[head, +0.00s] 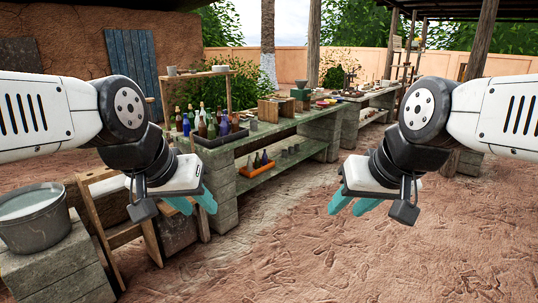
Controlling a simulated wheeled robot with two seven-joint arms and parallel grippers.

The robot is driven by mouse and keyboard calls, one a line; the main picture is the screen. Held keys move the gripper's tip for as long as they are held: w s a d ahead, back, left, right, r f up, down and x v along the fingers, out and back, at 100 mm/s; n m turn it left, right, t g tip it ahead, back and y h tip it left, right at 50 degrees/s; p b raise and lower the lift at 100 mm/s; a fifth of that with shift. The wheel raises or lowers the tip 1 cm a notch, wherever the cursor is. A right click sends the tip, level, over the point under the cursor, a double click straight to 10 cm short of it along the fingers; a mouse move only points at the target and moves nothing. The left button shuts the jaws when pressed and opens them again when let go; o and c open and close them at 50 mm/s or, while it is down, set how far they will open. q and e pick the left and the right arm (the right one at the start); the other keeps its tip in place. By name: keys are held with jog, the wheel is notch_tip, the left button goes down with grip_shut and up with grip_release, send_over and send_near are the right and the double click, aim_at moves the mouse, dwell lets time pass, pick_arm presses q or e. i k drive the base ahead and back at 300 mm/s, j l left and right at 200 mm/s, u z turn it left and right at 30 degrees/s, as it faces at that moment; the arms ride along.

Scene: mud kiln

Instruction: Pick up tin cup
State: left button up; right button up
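Several small grey cup-like things are in the head view, too small to tell which is the tin cup. One grey cup (253,124) stands on the near bench top, and another small pale vessel (172,70) is on the raised shelf. My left gripper (193,202) has teal fingers spread apart with nothing between them, in front of the bench's near end. My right gripper (353,201) is also open and empty, over bare ground to the right of the bench. Neither gripper touches any of the cups.
The long bench (228,148) holds bottles (212,128), wooden boxes (275,109) and small wares. An orange tray (262,168) is on its lower shelf. The earth floor (290,245) ahead is clear.

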aim_at(253, 123)
jog(key=i, duration=1.3)
jog(key=i+l+u, duration=0.1)
jog(key=i, duration=1.15)
jog(key=i+l+u, duration=0.15)
jog(key=i+u, duration=0.15)
jog(key=i, duration=0.25)
jog(key=i+l+u, duration=0.3)
jog(key=i, duration=0.25)
jog(key=i+l+u, duration=0.3)
jog(key=i, duration=0.25)
jog(key=l, duration=0.1)
